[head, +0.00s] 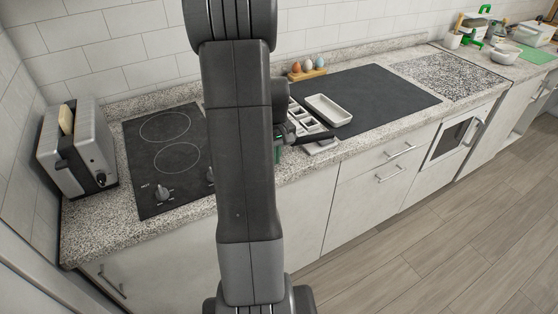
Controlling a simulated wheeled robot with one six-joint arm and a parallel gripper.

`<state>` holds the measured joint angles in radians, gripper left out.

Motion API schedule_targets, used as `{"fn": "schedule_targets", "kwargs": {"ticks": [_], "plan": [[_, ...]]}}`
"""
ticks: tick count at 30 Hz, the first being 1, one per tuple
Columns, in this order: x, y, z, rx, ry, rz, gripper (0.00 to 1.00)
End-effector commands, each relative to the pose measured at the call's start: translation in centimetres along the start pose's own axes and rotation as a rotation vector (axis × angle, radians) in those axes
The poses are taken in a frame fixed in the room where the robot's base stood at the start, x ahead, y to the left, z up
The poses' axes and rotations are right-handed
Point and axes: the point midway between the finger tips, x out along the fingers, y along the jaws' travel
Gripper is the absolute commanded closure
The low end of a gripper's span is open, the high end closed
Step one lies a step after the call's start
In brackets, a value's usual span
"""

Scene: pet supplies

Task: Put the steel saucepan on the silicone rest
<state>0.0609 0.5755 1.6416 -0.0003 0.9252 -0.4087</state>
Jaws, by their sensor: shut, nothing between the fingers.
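I cannot make out the steel saucepan or the silicone rest in the head view; my arm stands in the middle and hides part of the counter. My gripper (318,137) is small and dark in this view, to the right of the arm. It is over the front part of the counter, by a light compartmented tray (300,111). It is shut and holds nothing.
A black hob (160,190) lies left of my arm, with a toaster (75,150) beyond it. A dark mat (390,88) holds a white dish (328,109). An egg holder (307,75) stands behind. The granite counter at right (445,72) is clear.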

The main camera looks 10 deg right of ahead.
Motion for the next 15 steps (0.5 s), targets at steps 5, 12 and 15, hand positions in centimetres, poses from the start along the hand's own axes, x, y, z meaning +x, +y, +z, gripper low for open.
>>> {"fn": "schedule_targets", "kwargs": {"ticks": [5, 12, 15], "plan": [[0.0, 0.0, -2.6, -0.002, 0.002, 0.001, 1.0], [-0.1, 0.0, -7.1, -0.003, 0.003, 0.001, 1.0], [-0.1, 0.0, -9.5, -0.003, 0.003, 0.0, 1.0]]}}
